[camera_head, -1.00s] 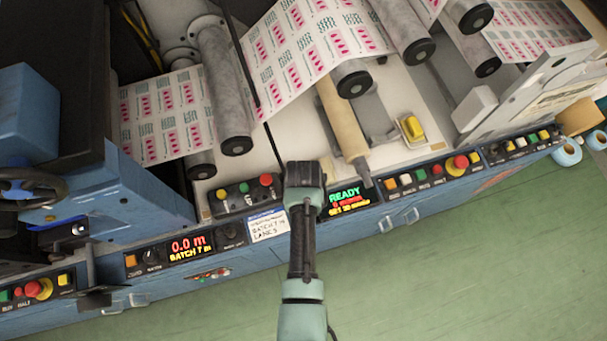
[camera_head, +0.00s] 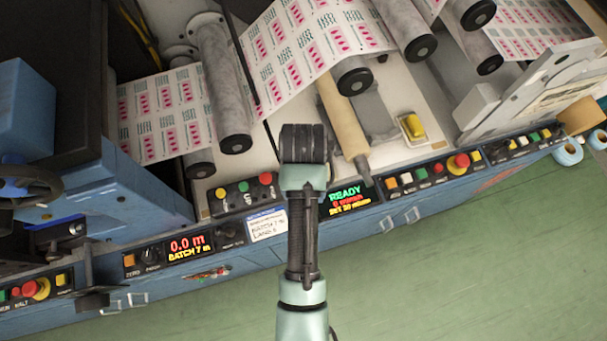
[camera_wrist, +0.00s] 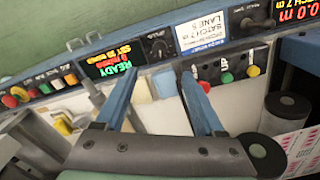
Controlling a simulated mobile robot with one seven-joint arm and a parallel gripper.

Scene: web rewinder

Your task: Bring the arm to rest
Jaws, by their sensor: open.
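My arm reaches up the middle of the head view over the front panel of the rewinder. Its dark wrist end (camera_head: 303,144) hides my gripper's fingers there. In the wrist view my gripper (camera_wrist: 159,75) is open, with two blue-grey fingers well apart and nothing between them. Beyond the fingers lie the front panel and a pale machine surface. I cannot tell the exact gap between the fingertips and the panel.
The READY display (camera_head: 349,198) is right of my arm, and the 0.0 m counter (camera_head: 188,246) is left. A button box (camera_head: 243,194), rollers (camera_head: 219,85) and printed web (camera_head: 280,65) lie beyond. Green floor (camera_head: 450,270) in front is clear.

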